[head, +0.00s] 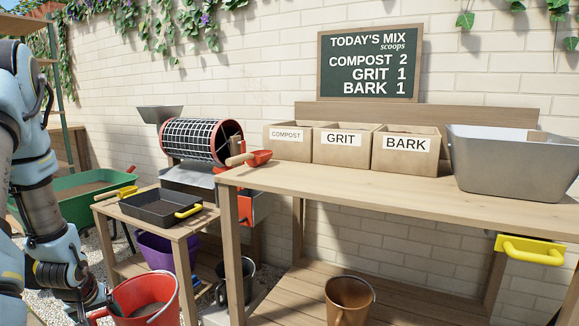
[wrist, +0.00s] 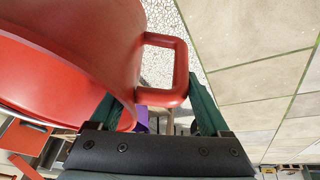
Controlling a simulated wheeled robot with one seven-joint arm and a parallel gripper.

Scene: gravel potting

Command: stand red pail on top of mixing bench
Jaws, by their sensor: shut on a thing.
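The red pail (head: 148,312) is at the lower left of the head view, left of the mixing bench (head: 400,191) and below its top. The pail's lower part is cut off by the frame edge, so I cannot tell what is under it. In the wrist view the pail's red wall (wrist: 75,50) fills the upper left, and its squared side handle (wrist: 180,70) lies between the fingers. My gripper (wrist: 155,92) is shut on this handle. The head view shows my arm at the left edge, beside the pail.
Boxes labelled compost (head: 287,147), grit (head: 341,155) and bark (head: 404,161) line the bench's back, with a grey tub (head: 505,165) at right. The front strip is clear. A low table holds a black tray (head: 160,207).

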